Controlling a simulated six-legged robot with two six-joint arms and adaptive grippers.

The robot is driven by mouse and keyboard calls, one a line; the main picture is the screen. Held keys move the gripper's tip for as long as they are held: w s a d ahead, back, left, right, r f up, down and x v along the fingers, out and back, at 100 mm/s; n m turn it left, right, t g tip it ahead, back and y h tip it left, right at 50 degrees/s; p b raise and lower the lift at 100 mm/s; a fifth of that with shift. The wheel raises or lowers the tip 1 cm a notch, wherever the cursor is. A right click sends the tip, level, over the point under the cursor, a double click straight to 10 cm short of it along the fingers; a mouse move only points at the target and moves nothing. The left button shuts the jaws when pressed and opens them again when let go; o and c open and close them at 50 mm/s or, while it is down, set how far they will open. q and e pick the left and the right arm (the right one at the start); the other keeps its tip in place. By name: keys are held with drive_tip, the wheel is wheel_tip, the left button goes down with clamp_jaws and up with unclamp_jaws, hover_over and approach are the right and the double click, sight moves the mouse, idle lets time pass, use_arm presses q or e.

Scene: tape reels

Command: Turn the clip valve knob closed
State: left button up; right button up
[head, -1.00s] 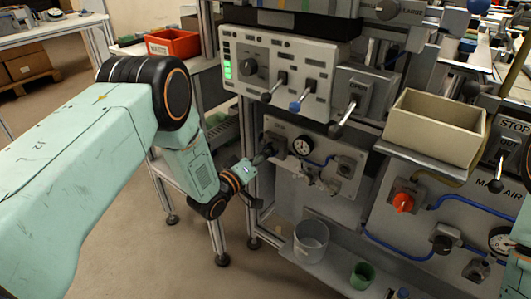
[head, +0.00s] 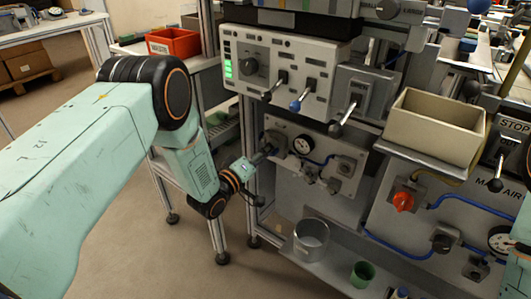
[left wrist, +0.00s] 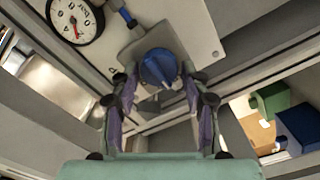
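The likely clip valve knob is a blue knob (left wrist: 158,68) on a grey plate beside a pressure gauge, in the left wrist view. My left gripper (left wrist: 160,88) is open, with one finger on each side of the knob near the fingertips. I cannot tell whether the fingers touch it. In the head view my left gripper (head: 264,154) is at the left end of the lower panel, left of the gauge (head: 303,145), and the knob is mostly hidden there.
A control box (head: 256,42) with levers overhangs the lower panel. A beige bin (head: 432,125) stands on a shelf to the right, above a red knob (head: 403,201). A metal cup (head: 311,240) and a green cup (head: 362,273) are on the ledge below.

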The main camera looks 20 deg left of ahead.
use_arm(q)
drive_tip(key=shift+o, duration=1.3)
drive_tip(key=v, duration=1.2)
